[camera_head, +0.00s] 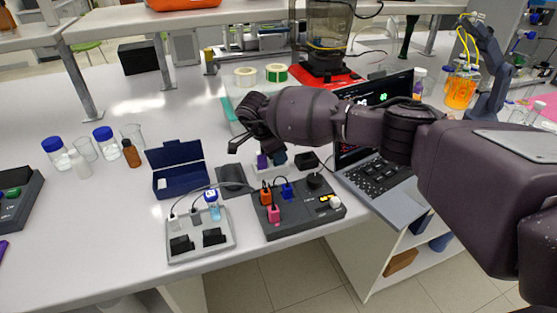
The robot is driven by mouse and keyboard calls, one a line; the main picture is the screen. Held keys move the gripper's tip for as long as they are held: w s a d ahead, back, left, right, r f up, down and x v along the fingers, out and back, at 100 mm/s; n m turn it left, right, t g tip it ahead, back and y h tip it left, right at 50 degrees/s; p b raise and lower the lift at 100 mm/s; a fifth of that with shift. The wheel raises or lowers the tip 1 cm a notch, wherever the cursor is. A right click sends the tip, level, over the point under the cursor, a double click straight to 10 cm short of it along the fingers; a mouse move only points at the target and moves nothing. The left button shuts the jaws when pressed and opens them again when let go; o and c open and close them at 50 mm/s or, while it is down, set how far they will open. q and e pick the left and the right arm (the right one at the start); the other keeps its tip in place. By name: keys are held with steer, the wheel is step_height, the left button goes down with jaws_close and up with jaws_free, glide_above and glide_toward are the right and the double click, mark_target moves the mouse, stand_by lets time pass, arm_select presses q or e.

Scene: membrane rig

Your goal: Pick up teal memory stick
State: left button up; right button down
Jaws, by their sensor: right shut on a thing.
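My right gripper (240,136) reaches in from the right and hangs above the bench, behind the two grey boxes with plugged-in sticks. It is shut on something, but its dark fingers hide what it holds. Orange (266,195), blue (287,190) and pink (274,214) sticks stand in the dark grey box (303,226). My left gripper is not in view.
An open dark blue case (179,183) lies left of the gripper, near a dark pad (231,178). A purple stick (262,161) stands below the gripper. A laptop (378,183) is close on the right. Glassware and bottles (104,139) stand at the left.

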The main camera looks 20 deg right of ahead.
steer(key=shift+r, duration=0.1)
step_height(320, 180, up, 20)
stand_by(0.5)
stand_by(0.5)
